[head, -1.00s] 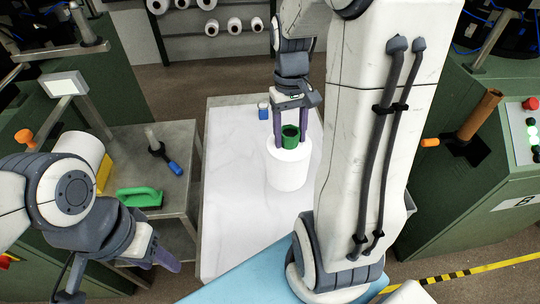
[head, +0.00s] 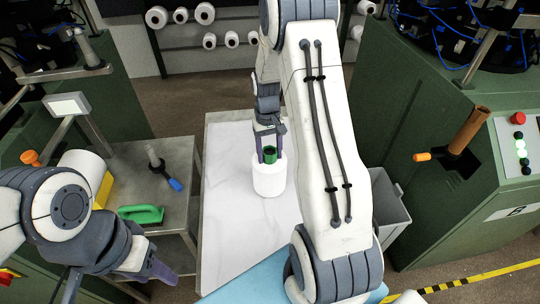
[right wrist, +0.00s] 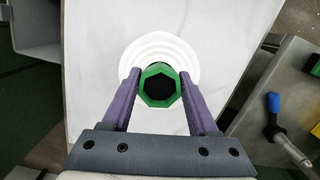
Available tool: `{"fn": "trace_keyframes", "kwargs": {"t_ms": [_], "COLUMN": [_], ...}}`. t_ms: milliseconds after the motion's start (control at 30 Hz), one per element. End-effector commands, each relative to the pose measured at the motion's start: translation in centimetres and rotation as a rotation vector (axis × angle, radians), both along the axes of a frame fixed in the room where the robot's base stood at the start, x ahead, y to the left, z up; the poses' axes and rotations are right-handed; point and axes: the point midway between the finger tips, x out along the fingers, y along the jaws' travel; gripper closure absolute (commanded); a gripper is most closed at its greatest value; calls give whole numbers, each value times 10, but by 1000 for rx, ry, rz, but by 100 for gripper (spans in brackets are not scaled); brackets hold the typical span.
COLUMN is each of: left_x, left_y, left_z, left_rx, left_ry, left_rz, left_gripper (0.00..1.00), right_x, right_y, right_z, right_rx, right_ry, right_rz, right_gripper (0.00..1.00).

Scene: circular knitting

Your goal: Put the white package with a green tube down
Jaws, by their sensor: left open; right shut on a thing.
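The white package (head: 269,180) is a white cylinder with a green tube (head: 270,154) standing up from its top. It is upright at or just above the white marble-look table (head: 228,235); I cannot tell whether its base touches. My right gripper (head: 269,158) is shut on the green tube from above. In the right wrist view, the purple fingers (right wrist: 160,98) lie on either side of the tube's green rim (right wrist: 160,72), with the white package (right wrist: 150,48) below. My left gripper (head: 160,268) is open and empty at the lower left, away from the package.
A grey side table (head: 160,165) at the left holds a green-handled tool (head: 141,214) and a blue-handled tool (head: 175,184). A grey bin (head: 388,205) stands right of the white table. Green machines flank both sides. The white table around the package looks clear.

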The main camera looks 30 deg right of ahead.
Motion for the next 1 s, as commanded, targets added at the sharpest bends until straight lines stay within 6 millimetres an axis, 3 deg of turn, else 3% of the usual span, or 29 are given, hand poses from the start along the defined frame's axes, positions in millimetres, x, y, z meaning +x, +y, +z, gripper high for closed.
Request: {"fn": "trace_keyframes", "kwargs": {"t_ms": [200,567,600,633,1000], "left_x": [0,0,0,0,0], "left_y": [0,0,0,0,0], "left_z": [8,4,5,5,8], "left_rx": [0,0,0,0,0], "left_ry": [0,0,0,0,0], "left_rz": [1,0,0,0,0], "left_gripper": [50,50,50,50,50], "right_x": [-1,-1,-1,-1,-1], "right_y": [0,0,0,0,0], "right_z": [-21,-26,-25,-25,-21], "right_rx": [0,0,0,0,0], "right_ry": [0,0,0,0,0], "right_rz": [0,0,0,0,0], "right_gripper": [100,100,25,13,10]}}
